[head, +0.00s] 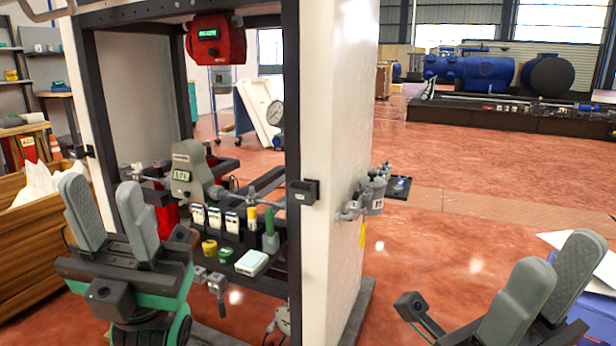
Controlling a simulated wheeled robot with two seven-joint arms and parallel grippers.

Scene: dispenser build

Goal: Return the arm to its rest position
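My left gripper (112,221) is at the lower left, in front of the dispenser frame. Its two grey fingers point up and stand apart with nothing between them. My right gripper (545,285) is at the lower right, over the floor to the right of the white panel. Its two grey fingers also point up, with a gap and no object seen between them. Both grippers are apart from the dispenser (333,160), a dark frame with a white side panel. The lower parts of both arms are cut off by the picture edge.
Inside the frame are a grey meter (187,172), a red display unit (215,40), a pressure gauge (275,113) and a rack with small items (232,258). A wooden crate (28,262) stands at the left. A grey regulator (372,196) juts from the white panel. Open red floor lies right.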

